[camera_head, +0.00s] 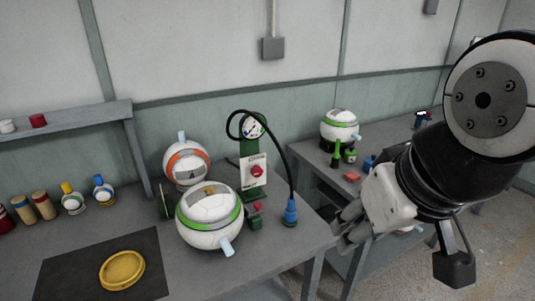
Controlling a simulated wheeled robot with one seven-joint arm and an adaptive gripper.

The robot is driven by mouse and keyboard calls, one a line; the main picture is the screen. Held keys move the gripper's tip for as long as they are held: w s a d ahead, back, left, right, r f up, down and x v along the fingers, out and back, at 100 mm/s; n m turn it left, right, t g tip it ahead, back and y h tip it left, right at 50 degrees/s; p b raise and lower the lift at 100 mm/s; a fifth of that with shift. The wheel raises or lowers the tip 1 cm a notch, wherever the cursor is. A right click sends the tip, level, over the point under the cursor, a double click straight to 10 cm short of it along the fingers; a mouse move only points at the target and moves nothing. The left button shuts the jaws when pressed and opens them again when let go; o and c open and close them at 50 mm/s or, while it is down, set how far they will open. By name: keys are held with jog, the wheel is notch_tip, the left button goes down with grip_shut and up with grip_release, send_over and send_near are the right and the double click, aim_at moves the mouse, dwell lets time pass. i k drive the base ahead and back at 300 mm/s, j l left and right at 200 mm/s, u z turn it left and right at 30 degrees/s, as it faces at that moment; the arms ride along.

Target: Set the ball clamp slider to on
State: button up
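A ball press stands on the left workbench: a green post with a round gauge (252,127), and a white panel (254,170) carrying a red knob. A small green fixture with a red top (257,207) sits in front of the post. Which part is the clamp slider, and its setting, I cannot tell. A white and green ball (209,216) is just left of the press. My gripper (347,230) is right of the press, apart from it, by the bench's right edge. Its grey fingers point left and down; their opening is unclear.
A black hose runs from the gauge to a blue nozzle (290,212) between press and gripper. An orange and white ball (186,164) stands behind. A yellow disc (122,269) lies on a dark mat (62,272). A second bench with another ball (340,125) is behind my arm.

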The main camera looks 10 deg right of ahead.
aim_at(257, 205)
jog(key=i+l, duration=0.3)
jog(key=i, duration=0.15)
jog(key=i+l, duration=0.3)
jog(key=i, duration=0.2)
